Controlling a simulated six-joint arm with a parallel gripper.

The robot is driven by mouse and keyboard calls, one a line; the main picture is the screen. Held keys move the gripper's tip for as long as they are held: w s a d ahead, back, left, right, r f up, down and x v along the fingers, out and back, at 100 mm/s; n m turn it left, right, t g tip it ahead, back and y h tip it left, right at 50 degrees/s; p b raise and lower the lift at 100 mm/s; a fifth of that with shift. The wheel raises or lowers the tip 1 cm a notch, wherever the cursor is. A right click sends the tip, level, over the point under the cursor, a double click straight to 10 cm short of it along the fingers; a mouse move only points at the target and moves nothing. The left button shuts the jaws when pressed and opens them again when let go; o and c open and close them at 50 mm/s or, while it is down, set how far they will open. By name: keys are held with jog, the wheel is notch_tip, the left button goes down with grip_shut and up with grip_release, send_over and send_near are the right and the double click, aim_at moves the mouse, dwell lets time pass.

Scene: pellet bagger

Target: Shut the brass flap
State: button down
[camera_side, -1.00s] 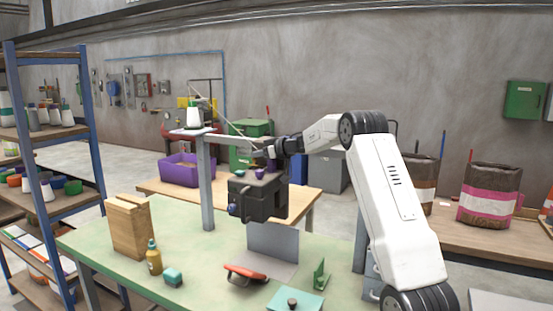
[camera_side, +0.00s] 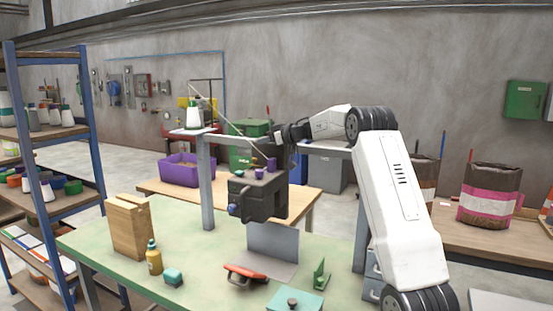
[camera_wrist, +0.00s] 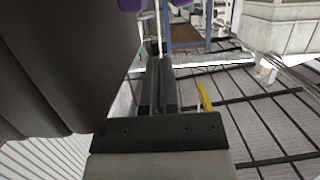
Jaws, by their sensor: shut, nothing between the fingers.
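The dark box-shaped machine (camera_side: 258,198) hangs above the green bench, with small purple parts on its top. I cannot make out a brass flap on it in the side view. My gripper (camera_side: 279,143) is above and behind the machine's right side, its fingertips hard to see there. In the wrist view my gripper (camera_wrist: 158,85) is shut with nothing between its fingers. A large dark body (camera_wrist: 65,55), probably the machine, fills the left beside the fingers. A narrow yellow strip (camera_wrist: 205,97) lies right of the fingers; I cannot tell whether it is the flap.
A grey post (camera_side: 206,185) stands left of the machine. A purple bin (camera_side: 185,171) sits behind.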

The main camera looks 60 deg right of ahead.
jog(key=v, duration=0.8)
jog(key=shift+d, duration=0.3)
jog(key=c, duration=0.8)
grip_release()
jog(key=shift+o, duration=1.3)
jog(key=shift+w+d+r, duration=0.1)
jog(key=shift+w, duration=0.1)
jog(key=w+d+r+m+g+h, duration=0.2)
jog(key=w+m+g+h, duration=0.1)
jog(key=w+m+h, duration=0.25)
jog(key=w+d+r+m+g+h, duration=0.25)
jog(key=w+m+g+h, duration=0.2)
jog(key=m+h, duration=0.25)
jog(key=a+f+m+g+y, duration=0.1)
jog(key=a+f+m+g, duration=0.1)
jog(key=a, duration=0.4)
jog(key=a+f+m+g+y, duration=0.2)
jog(key=a+f+m+g, duration=0.1)
jog(key=a, duration=0.4)
jog(key=shift+w+f+g, duration=0.35)
jog(key=shift+f+g, duration=0.3)
jog(key=shift+g, duration=0.5)
jog(key=shift+d+f+m+y, duration=0.1)
jog(key=shift+m+y, duration=0.15)
jog(key=shift+x, duration=3.8)
